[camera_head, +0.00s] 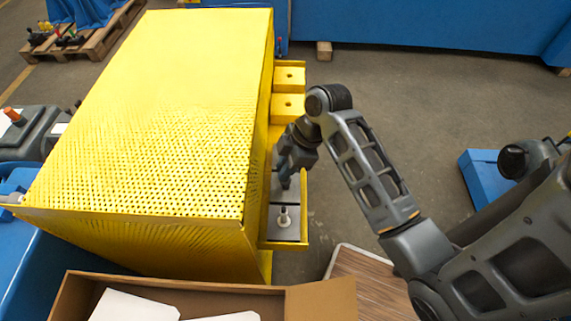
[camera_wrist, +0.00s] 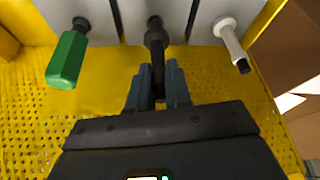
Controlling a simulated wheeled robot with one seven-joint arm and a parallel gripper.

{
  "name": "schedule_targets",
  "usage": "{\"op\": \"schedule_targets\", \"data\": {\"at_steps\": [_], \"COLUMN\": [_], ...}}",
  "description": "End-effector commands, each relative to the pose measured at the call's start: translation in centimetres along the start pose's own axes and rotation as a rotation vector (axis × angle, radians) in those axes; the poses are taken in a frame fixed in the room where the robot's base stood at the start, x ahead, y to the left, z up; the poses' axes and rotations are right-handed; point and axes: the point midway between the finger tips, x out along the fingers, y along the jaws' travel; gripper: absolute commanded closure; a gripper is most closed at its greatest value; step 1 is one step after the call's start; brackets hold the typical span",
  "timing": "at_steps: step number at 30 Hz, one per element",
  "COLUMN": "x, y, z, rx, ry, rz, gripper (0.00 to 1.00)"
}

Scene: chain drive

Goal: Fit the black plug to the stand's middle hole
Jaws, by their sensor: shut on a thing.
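The black plug (camera_wrist: 156,38) is between the fingers of my gripper (camera_wrist: 158,75) in the wrist view. My gripper is shut on it. The plug's far end meets the middle grey plate of the stand (camera_wrist: 122,20), at the middle position; I cannot tell how deep it sits. A green plug (camera_wrist: 68,58) stands at the left plate and a white plug (camera_wrist: 232,45) at the right plate. In the head view my gripper (camera_head: 287,181) is over the stand, and the white plug (camera_head: 283,217) is nearer the camera. The black plug and middle hole are hidden there.
A large yellow perforated cabinet (camera_head: 150,120) stands left of my gripper. Two yellow blocks with holes (camera_head: 289,91) project from its side beyond my arm. An open cardboard box (camera_head: 320,300) is at the front. The floor to the right is mostly clear.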

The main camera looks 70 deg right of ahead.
Motion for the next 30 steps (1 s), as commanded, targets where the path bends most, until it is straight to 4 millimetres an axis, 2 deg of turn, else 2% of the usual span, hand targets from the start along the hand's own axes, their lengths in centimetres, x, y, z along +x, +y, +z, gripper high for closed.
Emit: {"op": "schedule_targets", "data": {"at_steps": [30], "x": [2.2], "y": [0.0], "z": [0.9], "rx": [-0.001], "ry": [0.0], "rz": [-0.001], "gripper": [1.0]}}
